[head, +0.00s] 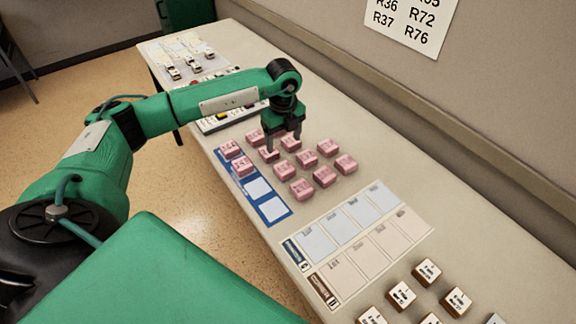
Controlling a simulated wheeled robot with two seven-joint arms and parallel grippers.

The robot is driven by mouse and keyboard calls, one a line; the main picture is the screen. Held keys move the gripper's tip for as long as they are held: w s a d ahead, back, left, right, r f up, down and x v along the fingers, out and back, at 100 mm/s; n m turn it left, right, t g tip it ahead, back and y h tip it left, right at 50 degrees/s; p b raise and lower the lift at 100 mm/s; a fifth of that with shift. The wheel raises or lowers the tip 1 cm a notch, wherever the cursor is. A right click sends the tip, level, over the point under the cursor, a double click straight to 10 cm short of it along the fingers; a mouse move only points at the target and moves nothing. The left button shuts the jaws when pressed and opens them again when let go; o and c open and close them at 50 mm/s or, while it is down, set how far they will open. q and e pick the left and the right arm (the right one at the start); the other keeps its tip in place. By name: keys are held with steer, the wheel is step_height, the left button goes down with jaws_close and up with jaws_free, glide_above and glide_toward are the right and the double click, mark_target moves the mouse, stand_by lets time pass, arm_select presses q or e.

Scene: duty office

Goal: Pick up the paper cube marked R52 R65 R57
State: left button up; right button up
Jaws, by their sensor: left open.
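Several pink paper cubes (327,147) stand in loose rows on the long table. Their markings are too small to read, so I cannot tell which one is marked R52 R65 R57. My left gripper (284,146) is open and points down over the back left of the group. Its fingers are close to one pink cube (290,143) and another pink cube (268,155); I cannot tell whether they touch or straddle either. Two more pink cubes stand on a blue card (275,209), at its far end. My right gripper is not in view.
A pale blue card (341,230) and a cream card (373,257) lie nearer on the table (450,228). Several white-topped brown cubes (401,295) stand at the near end. White items (190,62) lie at the far end. A wall with a printed sheet (412,18) borders the right.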

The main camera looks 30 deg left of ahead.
arm_select(q)
glide_above(285, 167)
step_height(285, 167, down, 5)
steer(key=shift+f+p, duration=0.1)
steer(key=shift+p, duration=0.3)
step_height(285, 167, down, 3)
steer(key=shift+s+r+p, duration=0.15)
steer(key=shift+r+p, duration=0.05)
steer(key=shift+p, duration=0.4)
step_height(285, 167, down, 3)
steer(key=shift+r+p, duration=0.1)
steer(key=shift+p, duration=0.3)
steer(key=shift+f, duration=0.55)
steer(key=c, duration=1)
steer(key=shift+c, duration=0.4)
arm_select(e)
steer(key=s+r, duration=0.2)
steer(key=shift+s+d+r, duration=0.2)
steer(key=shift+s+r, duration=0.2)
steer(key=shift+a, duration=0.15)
